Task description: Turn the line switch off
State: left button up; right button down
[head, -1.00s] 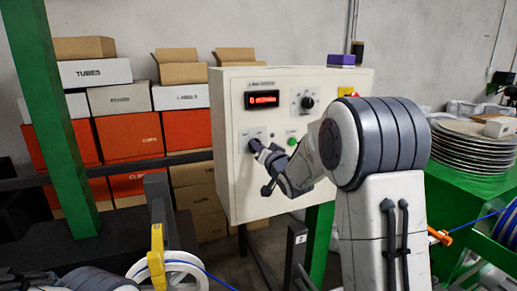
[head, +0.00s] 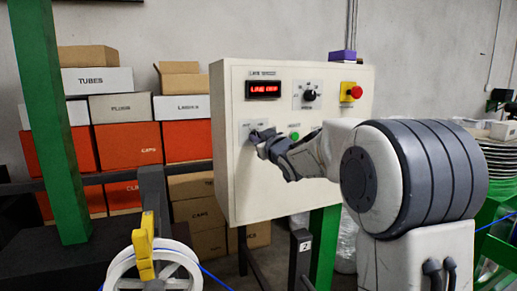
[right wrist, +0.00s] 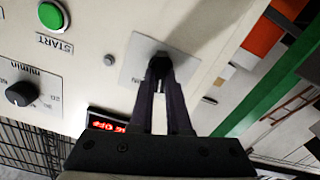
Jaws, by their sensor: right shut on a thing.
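The control panel (head: 228,180) is a cream box with the line switch plate (head: 254,126) at its lower left. In the right wrist view the line switch (right wrist: 158,61) is a small dark knob on a grey plate (right wrist: 134,69). My right gripper (head: 256,138) is at this switch; in the right wrist view its two fingers (right wrist: 160,76) are shut on the knob from both sides. The fingers partly hide the knob and its marks. The red display (head: 264,90) reads LINE OFF. My left gripper is not in view.
A green start button (head: 294,136), a black speed knob (head: 309,95) and a red emergency button (head: 355,92) are on the same panel. A white reel (head: 122,268) with blue cable stands at the front left. Stacked boxes (head: 127,141) are behind the panel's left side.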

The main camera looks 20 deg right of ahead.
jog(key=shift+a+n+b, duration=0.1)
jog(key=shift+n+b, duration=0.7)
jog(key=shift+n, duration=0.3)
jog(key=c, duration=0.9)
grip_release()
jog(key=shift+s, duration=0.1)
jog(key=s+b, duration=0.2)
jog(key=s, duration=0.8)
jog(key=shift+s, duration=0.15)
